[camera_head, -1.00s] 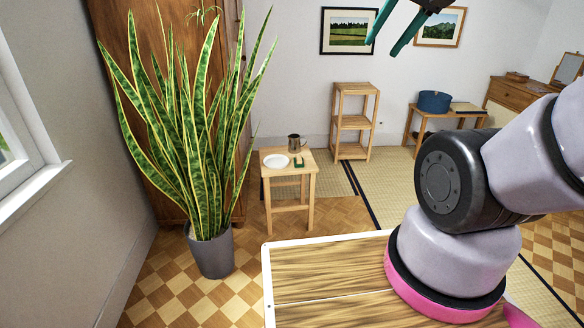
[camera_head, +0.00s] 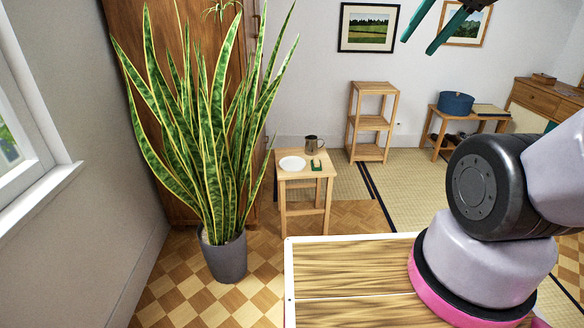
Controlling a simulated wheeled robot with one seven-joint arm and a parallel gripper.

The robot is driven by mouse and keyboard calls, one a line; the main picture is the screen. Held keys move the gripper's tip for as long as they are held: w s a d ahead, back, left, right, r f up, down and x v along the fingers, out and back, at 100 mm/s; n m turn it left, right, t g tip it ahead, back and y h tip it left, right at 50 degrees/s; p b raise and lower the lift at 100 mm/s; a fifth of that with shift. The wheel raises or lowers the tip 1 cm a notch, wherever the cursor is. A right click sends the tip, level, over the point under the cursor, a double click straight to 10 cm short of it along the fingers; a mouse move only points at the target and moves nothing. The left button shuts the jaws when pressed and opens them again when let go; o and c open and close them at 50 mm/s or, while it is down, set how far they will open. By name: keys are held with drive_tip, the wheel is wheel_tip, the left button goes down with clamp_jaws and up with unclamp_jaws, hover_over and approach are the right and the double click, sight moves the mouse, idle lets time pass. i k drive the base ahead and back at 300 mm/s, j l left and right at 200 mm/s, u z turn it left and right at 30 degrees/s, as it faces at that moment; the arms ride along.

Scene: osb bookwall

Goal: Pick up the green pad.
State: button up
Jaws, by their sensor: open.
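The green pad (camera_head: 317,168) is small and lies on top of a small wooden stool (camera_head: 299,175) at mid-distance. Something small and pale seems to lie on or against the pad, too small to tell. A white plate (camera_head: 292,163) is on the stool to the pad's left, and a dark metal mug (camera_head: 312,144) stands just behind the pad. My gripper (camera_head: 420,45) shows at the top edge with two teal fingers apart and nothing between them. It is high up and well away from the stool.
A tall potted snake plant (camera_head: 224,255) stands left of the stool, close to it. A wooden shelf (camera_head: 371,121) and a low bench (camera_head: 470,114) with a blue round box (camera_head: 456,103) stand along the back. Checkered floor is open in front of the stool.

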sight(316, 165)
drive_tip(key=i+z, duration=0.45)
drive_tip(key=i, duration=2.25)
